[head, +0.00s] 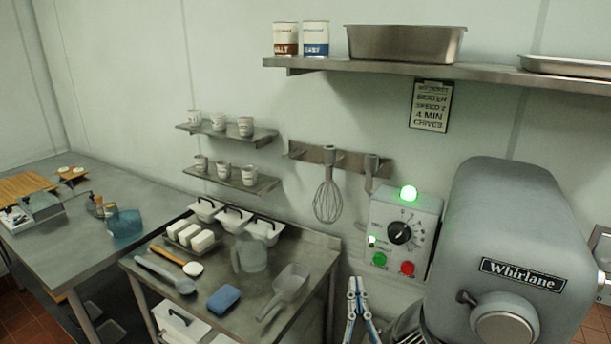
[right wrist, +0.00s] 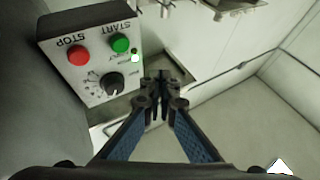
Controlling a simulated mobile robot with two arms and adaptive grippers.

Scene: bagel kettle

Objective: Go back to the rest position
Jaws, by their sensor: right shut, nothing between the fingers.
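My right gripper (head: 357,300) stands at the bottom of the head view, just below and left of the mixer's control box (head: 408,237). In the right wrist view its fingertips (right wrist: 160,88) are together with nothing between them. The control box has a green button (head: 380,259), a red button (head: 407,268) and a black dial (head: 400,232). A green lamp (head: 408,193) on top is lit. In the right wrist view the control box (right wrist: 92,62) is at the upper left, and the fingers appear apart from it. My left gripper is not in view.
The grey Whirlane mixer (head: 520,240) fills the right side. A steel table (head: 140,270) with a scoop (head: 285,285), blue sponge (head: 224,298) and pitcher (head: 250,254) stands left of the gripper. A whisk (head: 328,198) hangs on the wall rack. A shelf (head: 430,69) runs above.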

